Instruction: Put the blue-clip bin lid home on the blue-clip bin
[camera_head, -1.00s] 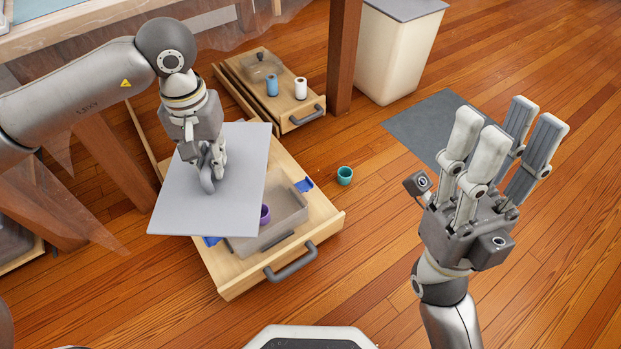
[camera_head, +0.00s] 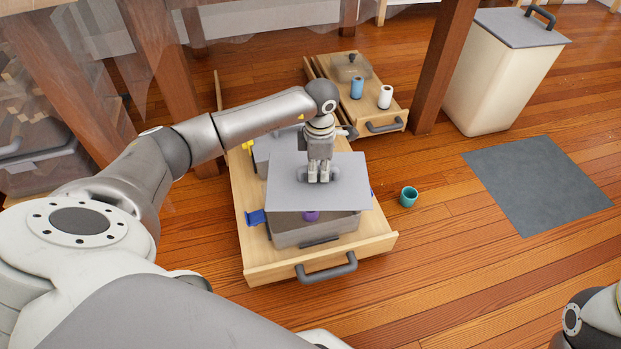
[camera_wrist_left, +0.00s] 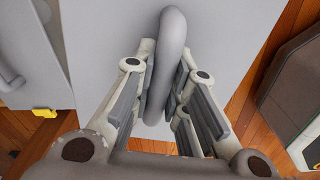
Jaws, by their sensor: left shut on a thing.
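My left gripper (camera_head: 318,180) is shut on the handle of the flat grey blue-clip bin lid (camera_head: 290,192). The handle (camera_wrist_left: 170,60) shows between the fingers in the left wrist view. The lid is over the blue-clip bin (camera_head: 315,235), hiding its back part. The bin's front shows below the lid's near edge, with part of a purple cup (camera_head: 311,215) inside. The lid looks raised above the rim, but the gap is hard to judge. A blue clip (camera_head: 256,217) sticks out at the bin's left and another (camera_head: 372,192) shows at the right. My right gripper is out of view.
The bin stands in an open wooden drawer (camera_head: 259,270). A grey-lidded bin with a yellow clip (camera_head: 248,145) is behind it. A teal cup (camera_head: 408,197) stands on the floor to the right. Another drawer (camera_head: 352,113), a tall cream bin (camera_head: 497,80) and a grey mat (camera_head: 537,182) lie beyond.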

